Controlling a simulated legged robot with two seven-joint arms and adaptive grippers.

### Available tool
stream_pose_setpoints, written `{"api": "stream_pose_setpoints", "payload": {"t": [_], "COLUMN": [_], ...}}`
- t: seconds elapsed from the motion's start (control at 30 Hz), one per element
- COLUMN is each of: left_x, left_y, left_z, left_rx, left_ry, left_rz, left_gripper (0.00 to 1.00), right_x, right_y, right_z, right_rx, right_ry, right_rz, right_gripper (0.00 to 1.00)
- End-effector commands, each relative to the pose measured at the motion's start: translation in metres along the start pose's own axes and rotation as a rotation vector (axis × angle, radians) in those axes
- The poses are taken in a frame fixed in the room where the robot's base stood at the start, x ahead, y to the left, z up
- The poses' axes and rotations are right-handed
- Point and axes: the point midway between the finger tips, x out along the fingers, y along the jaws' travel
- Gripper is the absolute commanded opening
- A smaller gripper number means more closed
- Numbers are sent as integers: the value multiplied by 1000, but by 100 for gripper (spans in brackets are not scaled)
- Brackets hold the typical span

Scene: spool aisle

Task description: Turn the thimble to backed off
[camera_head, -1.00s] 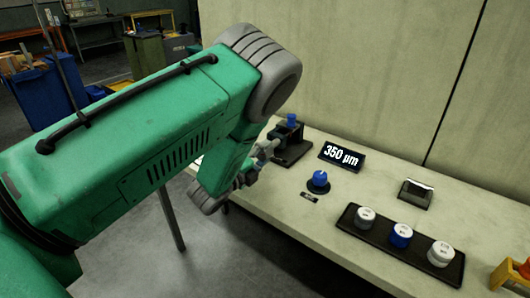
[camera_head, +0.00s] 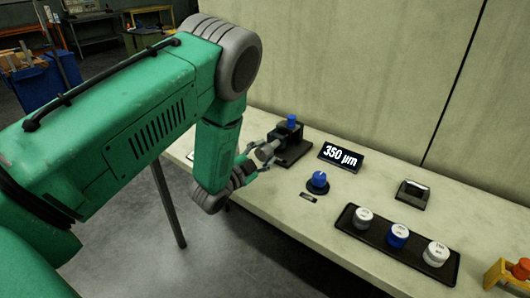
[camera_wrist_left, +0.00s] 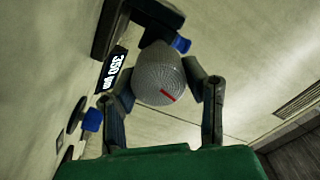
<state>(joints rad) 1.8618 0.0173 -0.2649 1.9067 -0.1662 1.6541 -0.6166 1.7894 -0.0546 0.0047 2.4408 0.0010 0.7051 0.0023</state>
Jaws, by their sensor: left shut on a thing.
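The thimble (camera_wrist_left: 160,78) is a grey knurled cylinder with a red mark on its end face, in the left wrist view. In the head view the thimble (camera_head: 266,151) sticks out of a dark stand (camera_head: 292,151) with a blue knob on top. My left gripper (camera_wrist_left: 160,88) is shut on the thimble, one finger on each side. In the head view my left gripper (camera_head: 257,159) is small and partly hidden by my wrist. A display (camera_head: 341,156) beside the stand reads 350 µm; it also shows in the left wrist view (camera_wrist_left: 112,72). My right gripper is out of view.
A blue knob (camera_head: 318,181) stands on the bench right of the stand. A black tray (camera_head: 385,262) holds white and blue knobs. A small dark device (camera_head: 414,192) sits behind it, and a yellow block with a red button (camera_head: 512,276) at far right. A wall backs the bench.

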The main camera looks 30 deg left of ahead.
Motion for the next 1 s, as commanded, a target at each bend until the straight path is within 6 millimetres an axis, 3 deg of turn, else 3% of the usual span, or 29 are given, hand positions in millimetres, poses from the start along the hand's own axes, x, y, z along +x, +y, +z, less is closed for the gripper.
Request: {"api": "stream_pose_setpoints", "payload": {"t": [0.73, 0.77, 0.8, 1.0], "left_x": [-3, -3, -3, -2], "left_y": [6, 6, 6, 3], "left_z": [4, 4, 4, 2], "left_rx": [-91, -91, -91, -89], "left_ry": [-14, -14, -14, -8], "left_rz": [14, 14, 14, 8], "left_gripper": [10, 46, 60, 60], "right_x": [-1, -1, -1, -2], "right_y": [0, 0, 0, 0], "right_z": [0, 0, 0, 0], "right_rx": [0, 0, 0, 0], "right_ry": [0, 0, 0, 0], "right_rz": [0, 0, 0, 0], "right_gripper": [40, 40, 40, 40]}}
